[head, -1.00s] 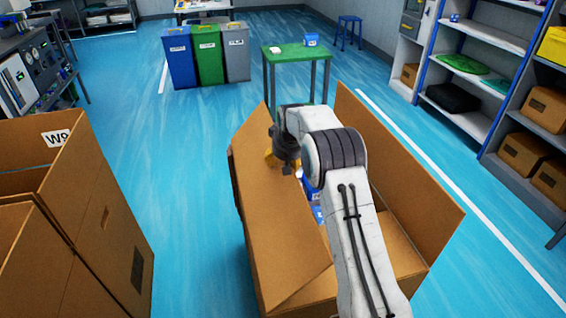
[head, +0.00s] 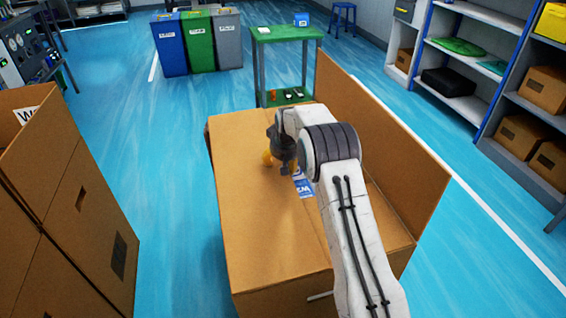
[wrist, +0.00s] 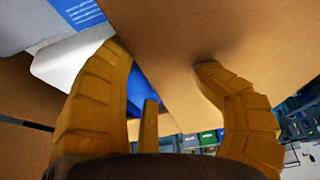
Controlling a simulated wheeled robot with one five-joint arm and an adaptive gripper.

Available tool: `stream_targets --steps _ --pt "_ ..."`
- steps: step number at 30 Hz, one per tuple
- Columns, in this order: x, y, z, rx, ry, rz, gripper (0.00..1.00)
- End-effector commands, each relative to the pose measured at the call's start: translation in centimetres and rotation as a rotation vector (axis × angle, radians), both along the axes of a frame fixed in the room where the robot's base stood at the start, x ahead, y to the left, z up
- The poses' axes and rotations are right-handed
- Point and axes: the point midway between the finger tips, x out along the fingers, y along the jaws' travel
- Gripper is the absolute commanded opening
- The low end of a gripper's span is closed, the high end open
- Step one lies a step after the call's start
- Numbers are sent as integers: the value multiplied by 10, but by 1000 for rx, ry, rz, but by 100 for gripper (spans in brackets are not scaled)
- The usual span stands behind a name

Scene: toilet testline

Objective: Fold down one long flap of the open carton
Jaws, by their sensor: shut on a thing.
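The open brown carton (head: 290,300) stands in front of me in the head view. Its left long flap (head: 255,215) lies nearly level over the opening. Its right long flap (head: 385,150) stands up, leaning outward. My gripper (head: 276,162) is at the inner part of the left flap, pointing down. In the wrist view, the flap (wrist: 215,30) passes between the two yellow fingers (wrist: 160,58), and my gripper is shut on it. A blue and white item (head: 304,186) shows in the gap beside the flap. My arm hides much of the opening.
Another large carton (head: 75,205) stands at the left, with blue floor between. A green table (head: 287,34) is just behind the carton. Blue, green and grey bins (head: 200,45) stand farther back. Shelves (head: 470,60) line the right side.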

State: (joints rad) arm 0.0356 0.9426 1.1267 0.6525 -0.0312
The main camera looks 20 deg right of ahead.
Motion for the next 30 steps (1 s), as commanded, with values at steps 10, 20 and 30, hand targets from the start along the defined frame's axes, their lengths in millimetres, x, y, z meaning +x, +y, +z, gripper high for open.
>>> stream_targets --steps 10,20,30 --pt "-9 7 -26 4 42 3 26" --pt "-9 7 -27 4 44 3 41" --pt "-14 7 -10 4 38 4 40"
